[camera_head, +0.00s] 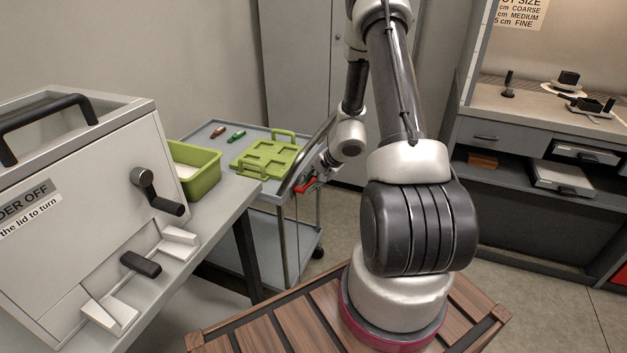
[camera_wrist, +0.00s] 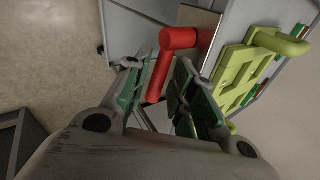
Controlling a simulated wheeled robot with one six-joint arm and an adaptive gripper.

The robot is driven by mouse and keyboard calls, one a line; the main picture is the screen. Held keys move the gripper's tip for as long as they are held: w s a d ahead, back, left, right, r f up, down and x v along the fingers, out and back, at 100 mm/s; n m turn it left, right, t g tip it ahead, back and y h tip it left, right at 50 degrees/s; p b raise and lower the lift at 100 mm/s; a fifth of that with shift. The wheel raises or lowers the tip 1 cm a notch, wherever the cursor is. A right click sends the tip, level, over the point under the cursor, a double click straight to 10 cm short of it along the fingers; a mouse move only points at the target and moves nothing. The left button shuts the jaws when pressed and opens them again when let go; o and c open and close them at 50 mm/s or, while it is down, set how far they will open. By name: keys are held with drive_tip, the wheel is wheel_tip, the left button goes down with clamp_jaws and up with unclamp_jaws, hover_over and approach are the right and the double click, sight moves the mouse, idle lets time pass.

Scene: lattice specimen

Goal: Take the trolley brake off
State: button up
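The trolley (camera_head: 287,225) is a grey two-shelf cart beside the bench at the centre left. A red brake lever (camera_head: 306,185) shows at its near right side by the upright. In the wrist view the red lever (camera_wrist: 180,38) has a thick round end, and its bar runs down between my fingers. My gripper (camera_wrist: 167,78) is open, with one green-padded finger on each side of the bar. I cannot tell whether either pad touches it.
On the trolley top lie a green tray (camera_head: 268,157) with handles, a red-brown item (camera_head: 217,132) and a green item (camera_head: 236,136). A green bin (camera_head: 195,170) stands by the white machine (camera_head: 90,215). A workbench (camera_head: 545,125) stands at right. Floor between is clear.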

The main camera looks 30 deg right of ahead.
clamp_jaws()
drive_tip(key=shift+w+d+f+m+g+y, duration=0.15)
drive_tip(key=shift+f+m+g+y, duration=0.3)
drive_tip(key=shift+g+y, duration=0.4)
drive_tip(key=shift+f+y, duration=0.1)
drive_tip(key=shift+y, duration=0.25)
drive_tip(key=shift+f+m+g+y, duration=0.65)
drive_tip(key=shift+g+y, duration=0.3)
drive_tip(key=shift+y, duration=0.35)
